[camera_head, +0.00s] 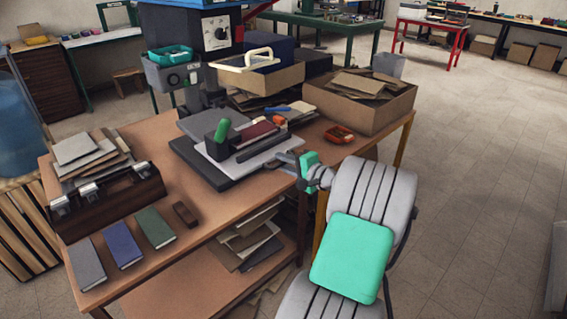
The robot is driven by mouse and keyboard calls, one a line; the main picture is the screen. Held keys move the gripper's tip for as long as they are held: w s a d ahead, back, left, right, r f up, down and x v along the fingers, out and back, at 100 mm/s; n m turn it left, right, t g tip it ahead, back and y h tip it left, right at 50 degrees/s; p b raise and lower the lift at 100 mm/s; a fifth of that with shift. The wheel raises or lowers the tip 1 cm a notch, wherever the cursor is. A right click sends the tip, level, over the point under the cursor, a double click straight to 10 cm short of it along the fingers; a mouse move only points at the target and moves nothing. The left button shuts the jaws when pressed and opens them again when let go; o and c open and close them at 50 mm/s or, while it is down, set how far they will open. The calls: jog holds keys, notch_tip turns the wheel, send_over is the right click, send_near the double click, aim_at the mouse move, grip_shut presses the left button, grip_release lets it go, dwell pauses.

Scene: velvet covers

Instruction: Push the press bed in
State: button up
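The press (190,28) is a blue machine with a dial, standing at the back of the wooden table. Its bed (225,168) looks like the light grey plate in front of it, lying over a dark base (192,163) and out toward the near side. A dark red piece (262,131), a dark bar and a green-handled tool (221,130) are on or over the bed. My gripper (280,160) is at the right front end of the bed, its grey fingers pointing left. I cannot tell whether it touches the bed or how far its fingers are apart.
An open cardboard box (390,113) stands at the table's back right, with a small red tray (338,135) before it. A dark rack (108,203) and several coloured covers (122,244) lie at the left. Floor to the right is clear.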

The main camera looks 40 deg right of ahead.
grip_shut()
dwell(1.1)
